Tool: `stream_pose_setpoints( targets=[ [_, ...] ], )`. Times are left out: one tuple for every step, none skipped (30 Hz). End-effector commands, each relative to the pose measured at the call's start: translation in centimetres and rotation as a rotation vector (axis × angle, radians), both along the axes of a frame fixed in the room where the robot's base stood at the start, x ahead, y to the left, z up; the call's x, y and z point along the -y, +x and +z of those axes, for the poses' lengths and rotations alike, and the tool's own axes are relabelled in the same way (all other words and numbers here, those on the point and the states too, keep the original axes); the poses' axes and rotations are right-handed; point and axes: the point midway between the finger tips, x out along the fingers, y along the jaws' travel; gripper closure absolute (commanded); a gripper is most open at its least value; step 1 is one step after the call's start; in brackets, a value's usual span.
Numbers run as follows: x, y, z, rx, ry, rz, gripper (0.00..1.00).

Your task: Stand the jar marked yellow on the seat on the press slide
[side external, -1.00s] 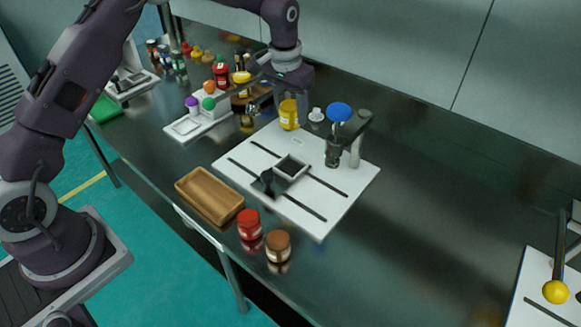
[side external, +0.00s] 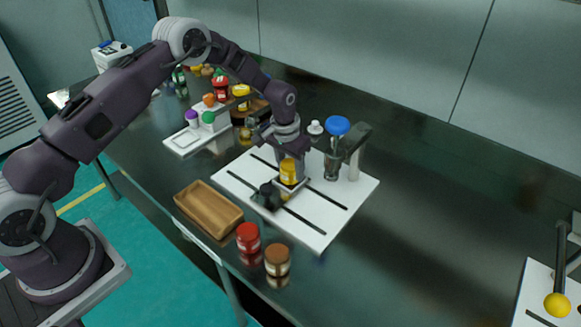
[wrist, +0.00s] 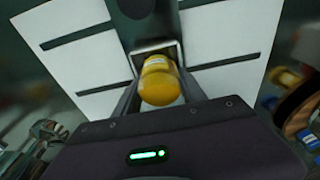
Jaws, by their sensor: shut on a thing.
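The yellow jar (side external: 288,171) has a yellow lid and a pale label. It is upright at the square grey-rimmed seat (side external: 301,187) on the white press board (side external: 322,233). My gripper (side external: 290,163) points down and is shut on the jar, a finger on each side. In the wrist view the jar (wrist: 158,85) is between the fingers, with the seat's rim (wrist: 148,50) around or just beyond its far end. I cannot tell whether its base touches the seat floor.
A press post with a blue-topped part (side external: 337,126) stands at the board's back right. A wooden tray (side external: 208,207), a red jar (side external: 247,237) and a brown-lidded jar (side external: 277,260) are in front.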

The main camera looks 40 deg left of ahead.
Motion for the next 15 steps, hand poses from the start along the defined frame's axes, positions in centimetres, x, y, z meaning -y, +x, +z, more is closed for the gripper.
stream_pose_setpoints(
  targets=[
    [0.01, -0.02, -0.17, -0.001, 0.000, 0.000, 0.92],
    [0.01, -0.01, -0.21, -0.001, 0.000, 0.000, 0.50],
    [0.00, -0.01, -0.18, 0.000, 0.000, 0.000, 0.42],
    [0.00, -0.01, -0.17, 0.000, 0.000, 0.000, 0.36],
    [0.00, -0.01, -0.17, 0.000, 0.000, 0.000, 0.30],
    [0.00, -0.01, -0.16, 0.000, 0.000, 0.000, 0.30],
    [0.00, -0.01, -0.16, 0.000, 0.000, 0.000, 0.30],
    [0.00, 0.00, -0.16, 0.000, 0.000, 0.000, 0.30],
    [0.00, 0.00, -0.16, 0.000, 0.000, 0.000, 0.30],
    [0.00, 0.00, -0.15, 0.000, 0.000, 0.000, 0.30],
    [0.00, 0.00, -0.15, 0.000, 0.000, 0.000, 0.30],
    [0.00, 0.00, -0.15, 0.000, 0.000, 0.000, 0.30],
    [0.00, 0.00, -0.13, 0.000, 0.000, 0.000, 0.30],
    [0.00, 0.01, -0.06, 0.000, 0.000, 0.000, 0.30],
    [-0.01, 0.03, 0.20, 0.001, 0.000, 0.000, 0.30]
  ],
)
